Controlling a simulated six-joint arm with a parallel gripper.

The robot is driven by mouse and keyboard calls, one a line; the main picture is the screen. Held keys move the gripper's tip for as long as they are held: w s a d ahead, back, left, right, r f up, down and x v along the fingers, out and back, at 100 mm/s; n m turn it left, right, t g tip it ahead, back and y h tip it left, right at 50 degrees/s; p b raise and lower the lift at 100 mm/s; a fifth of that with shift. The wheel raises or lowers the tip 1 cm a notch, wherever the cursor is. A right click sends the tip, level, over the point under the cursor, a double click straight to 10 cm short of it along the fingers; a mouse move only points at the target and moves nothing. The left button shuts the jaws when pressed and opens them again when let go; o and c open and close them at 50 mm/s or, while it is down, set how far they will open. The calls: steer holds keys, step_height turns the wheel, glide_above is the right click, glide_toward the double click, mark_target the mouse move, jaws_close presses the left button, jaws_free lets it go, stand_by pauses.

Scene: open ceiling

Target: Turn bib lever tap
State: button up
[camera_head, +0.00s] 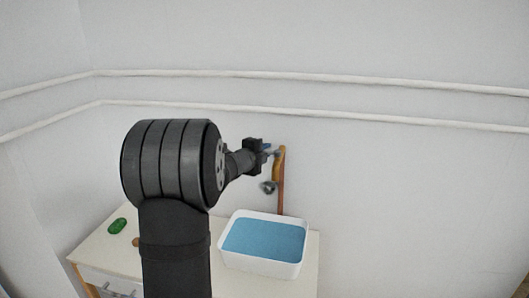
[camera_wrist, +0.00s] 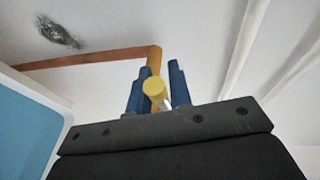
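The tap has a copper-coloured upright pipe (camera_head: 281,190) on the wall, with a brass-coloured upper part (camera_head: 277,165). The pipe also shows in the wrist view (camera_wrist: 95,58), ending in an orange-yellow body (camera_wrist: 154,60). A yellow lever-like piece (camera_wrist: 155,89) points toward the wrist camera. My gripper (camera_head: 268,149) is at the top of the tap, seen from behind. In the wrist view, its two blue fingers (camera_wrist: 159,88) stand on either side of the yellow piece. A gap shows on the right side, so the fingers look open around it. The left finger is close to the piece; contact is unclear.
A white basin (camera_head: 260,271) with blue contents stands on a pale table (camera_head: 310,262) below the tap. A green object (camera_head: 117,226) lies at the table's left. Two white pipes (camera_head: 380,82) run along the wall above. A grey patch-like thing (camera_head: 268,187) is beside the copper pipe.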

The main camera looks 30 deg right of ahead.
jaws_close()
steer(key=shift+w+d+m+g+h, duration=0.1)
steer(key=shift+d+m+g+h, duration=0.1)
steer(key=shift+m+g+h, duration=0.4)
steer(key=shift+o, duration=2.2)
jaws_free()
steer(key=shift+a, duration=0.15)
